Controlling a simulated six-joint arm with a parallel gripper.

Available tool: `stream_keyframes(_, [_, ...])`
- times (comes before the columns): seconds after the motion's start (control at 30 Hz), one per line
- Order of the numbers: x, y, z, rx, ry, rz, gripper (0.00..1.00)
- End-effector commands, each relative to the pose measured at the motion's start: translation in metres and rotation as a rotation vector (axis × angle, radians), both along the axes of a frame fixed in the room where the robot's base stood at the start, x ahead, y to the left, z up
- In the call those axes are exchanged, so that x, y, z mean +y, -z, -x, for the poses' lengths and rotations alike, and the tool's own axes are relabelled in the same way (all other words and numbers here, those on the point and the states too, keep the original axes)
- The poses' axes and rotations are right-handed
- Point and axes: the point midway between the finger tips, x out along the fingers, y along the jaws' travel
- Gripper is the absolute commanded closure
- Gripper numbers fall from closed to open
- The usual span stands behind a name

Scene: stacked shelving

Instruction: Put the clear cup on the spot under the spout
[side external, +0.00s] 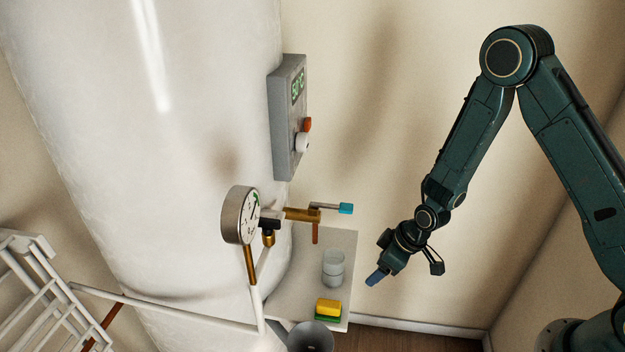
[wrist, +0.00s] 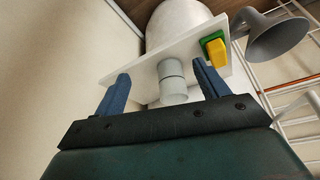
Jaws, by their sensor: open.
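The clear cup (side external: 333,268) stands upright on a pale shelf (side external: 345,300) beside the white tank. A short copper spout (side external: 315,233) hangs from the brass valve (side external: 300,214), above and to the left of the cup in the side view. No marking of the spot under the spout can be made out. My gripper (side external: 375,279) is to the right of the cup, apart from it. In the wrist view my gripper (wrist: 162,76) is open and empty, and the cup (wrist: 172,78) appears between its two blue fingers, beyond them.
A yellow and green sponge (side external: 328,307) lies at the shelf's front, near a grey funnel-shaped object (side external: 310,338). The valve's blue-tipped handle (side external: 345,208) sticks out above the cup. A pressure gauge (side external: 240,214) and white rack (side external: 35,290) are left.

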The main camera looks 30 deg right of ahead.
Motion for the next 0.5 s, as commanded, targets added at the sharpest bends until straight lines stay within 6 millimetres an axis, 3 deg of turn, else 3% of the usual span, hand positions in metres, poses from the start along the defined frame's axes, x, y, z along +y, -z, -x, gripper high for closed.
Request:
stream_keyframes(0.23, [-0.004, -0.07, -0.003, -0.018, 0.035, 0.004, 0.27])
stream_keyframes(0.5, [-0.011, -0.14, 0.01, -0.03, 0.085, 0.01, 0.27])
